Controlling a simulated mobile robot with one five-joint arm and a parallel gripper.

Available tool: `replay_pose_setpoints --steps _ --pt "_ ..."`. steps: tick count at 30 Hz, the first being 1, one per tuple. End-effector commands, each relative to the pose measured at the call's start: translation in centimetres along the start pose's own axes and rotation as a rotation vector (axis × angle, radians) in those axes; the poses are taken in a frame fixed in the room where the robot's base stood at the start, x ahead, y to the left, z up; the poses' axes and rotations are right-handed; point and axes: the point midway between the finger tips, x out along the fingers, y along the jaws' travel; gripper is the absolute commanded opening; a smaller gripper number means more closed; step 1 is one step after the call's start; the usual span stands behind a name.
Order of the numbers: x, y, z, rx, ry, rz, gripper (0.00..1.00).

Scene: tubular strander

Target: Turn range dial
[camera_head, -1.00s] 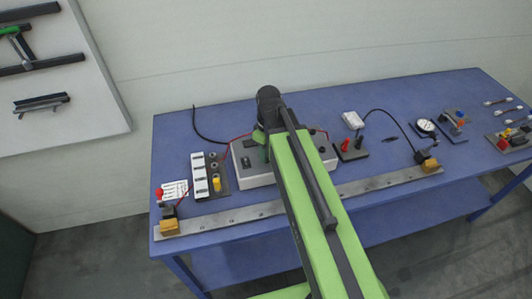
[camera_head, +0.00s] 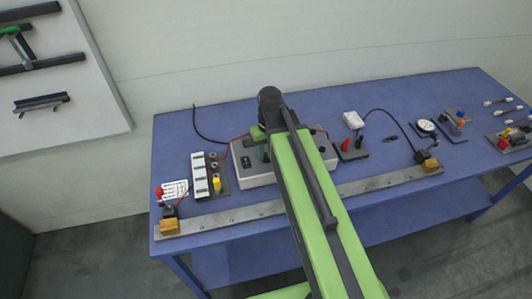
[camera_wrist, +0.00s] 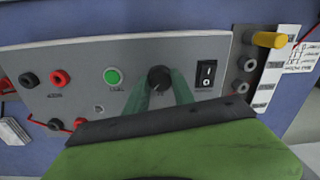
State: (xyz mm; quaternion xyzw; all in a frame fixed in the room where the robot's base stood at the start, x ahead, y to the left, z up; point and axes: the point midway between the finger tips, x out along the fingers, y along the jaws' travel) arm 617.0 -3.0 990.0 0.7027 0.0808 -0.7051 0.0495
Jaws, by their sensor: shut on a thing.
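The range dial (camera_wrist: 159,78) is a small black round knob on the grey front panel of the instrument box (camera_wrist: 60,55), seen in the wrist view. My gripper (camera_wrist: 160,88) has its two green fingers on either side of the dial, shut on it. The dial's lower part and its markings are partly hidden by the fingers. In the head view the instrument box (camera_head: 240,166) sits on the blue bench, and my arm hides much of it and the gripper's tips.
A green button (camera_wrist: 113,76) is left of the dial and a black rocker switch (camera_wrist: 206,73) right of it. Red and black sockets sit at the panel's left. A block with a yellow plug (camera_wrist: 268,39) stands close on the right. A metal bar (camera_head: 270,208) lies along the bench front.

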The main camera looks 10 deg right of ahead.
Motion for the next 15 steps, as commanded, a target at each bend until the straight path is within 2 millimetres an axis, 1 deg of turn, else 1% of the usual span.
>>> replay_pose_setpoints --steps 11,12,15 --pt "0.04 -0.03 0.11 0.005 -0.003 -0.001 0.0" --pt "0.04 -0.03 0.11 0.005 -0.003 -0.001 0.32" --pt "0.04 -0.02 0.09 0.005 -0.002 -0.001 0.45"
